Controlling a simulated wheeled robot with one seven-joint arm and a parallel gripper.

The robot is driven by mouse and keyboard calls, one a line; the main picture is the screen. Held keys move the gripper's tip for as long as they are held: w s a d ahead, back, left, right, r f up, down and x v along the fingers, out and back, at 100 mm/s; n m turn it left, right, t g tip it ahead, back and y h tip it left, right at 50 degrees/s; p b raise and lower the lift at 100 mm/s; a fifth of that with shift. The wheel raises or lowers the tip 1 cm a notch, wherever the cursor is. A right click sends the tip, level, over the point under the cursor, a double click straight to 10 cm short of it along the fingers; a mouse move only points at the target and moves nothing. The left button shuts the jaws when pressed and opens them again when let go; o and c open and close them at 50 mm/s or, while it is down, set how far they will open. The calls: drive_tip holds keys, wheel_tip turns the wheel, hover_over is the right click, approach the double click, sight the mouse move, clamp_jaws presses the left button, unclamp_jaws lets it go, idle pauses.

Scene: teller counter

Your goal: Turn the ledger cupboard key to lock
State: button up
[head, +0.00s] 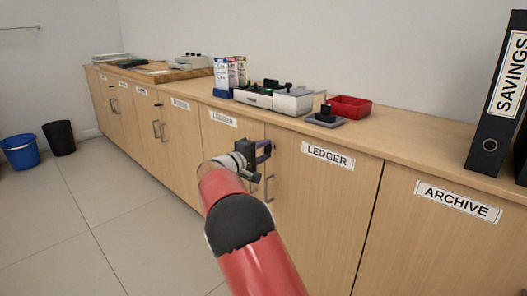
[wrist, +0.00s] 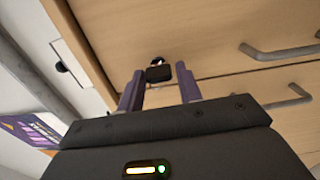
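The ledger cupboard door (head: 318,205) carries a white LEDGER label (head: 328,155) in the head view and appears shut. My gripper (head: 265,150) is at the upper left edge of this door, in front of the lock. In the wrist view a small black key head (wrist: 159,74) stands at a metal lock in the wood face. In the head view the key is hard to make out behind my gripper.
Bar handles (wrist: 280,52) lie to the right of the key in the wrist view. The counter top above holds a red tray (head: 349,106), a black stamp on a grey pad (head: 325,119) and leaflet holders (head: 229,78).

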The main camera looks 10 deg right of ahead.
drive_tip(key=shift+o, duration=1.4)
drive_tip(key=shift+a, duration=0.1)
drive_tip(key=v, duration=0.7)
drive_tip(key=shift+s+a, duration=0.2)
drive_tip(key=shift+s, duration=0.05)
drive_tip(key=shift+d, duration=0.1)
